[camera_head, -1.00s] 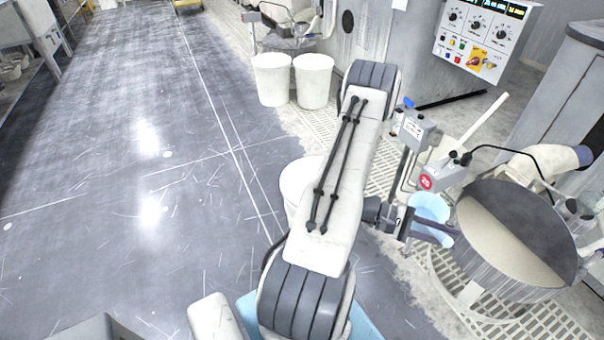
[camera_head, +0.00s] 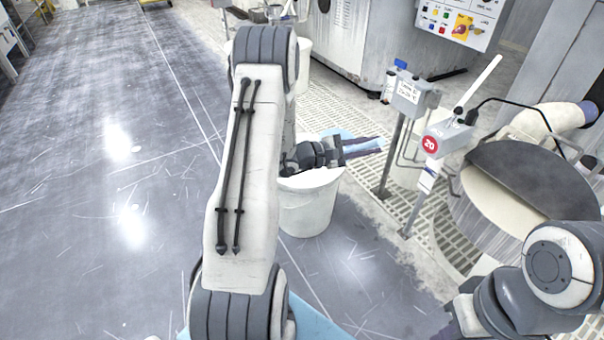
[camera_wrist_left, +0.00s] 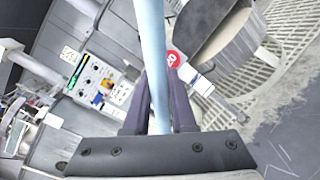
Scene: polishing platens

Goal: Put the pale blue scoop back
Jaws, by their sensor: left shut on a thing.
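My left gripper (camera_head: 362,150) is shut on the pale blue scoop (camera_head: 368,146), above the white bucket (camera_head: 306,208) in the head view. In the left wrist view the pale blue handle (camera_wrist_left: 154,60) runs between the two dark fingers (camera_wrist_left: 157,108). The scoop's far end is cut off by that picture's top edge. My right gripper (camera_head: 445,328) shows only in part at the lower right of the head view; its fingertips are not clear.
A round drum (camera_head: 468,222) with a dark half cover (camera_head: 530,170) stands at the right. Beside it are a post with a grey box (camera_head: 408,98) and a red "20" sign (camera_head: 431,144). A control panel (camera_head: 458,22) is behind. The grey floor at left is open.

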